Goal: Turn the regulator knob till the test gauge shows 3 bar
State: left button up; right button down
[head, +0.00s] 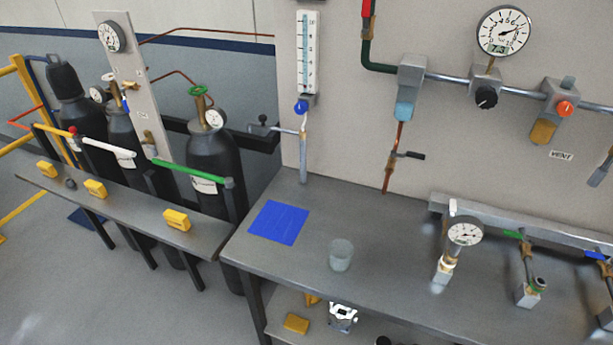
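A black regulator knob (486,97) sits on the wall pipe at the upper right, below a large round gauge (504,31) with a small digital window. That gauge's needle points to the upper right; its digits are too small to read surely. A smaller round gauge (465,231) stands on a brass fitting on the bench; its reading is too small to tell. No label shows which of the two is the test gauge. Neither of my grippers is in view, and nothing touches the knob.
An orange knob (565,108) is right of the black one, above a VENT label (561,155). The bench (380,230) holds a blue mat (279,222), a clear cup (341,254) and valve fittings (529,291). Black gas cylinders (212,150) stand left.

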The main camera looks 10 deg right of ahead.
aim_at(485, 97)
jog(key=z, duration=1.25)
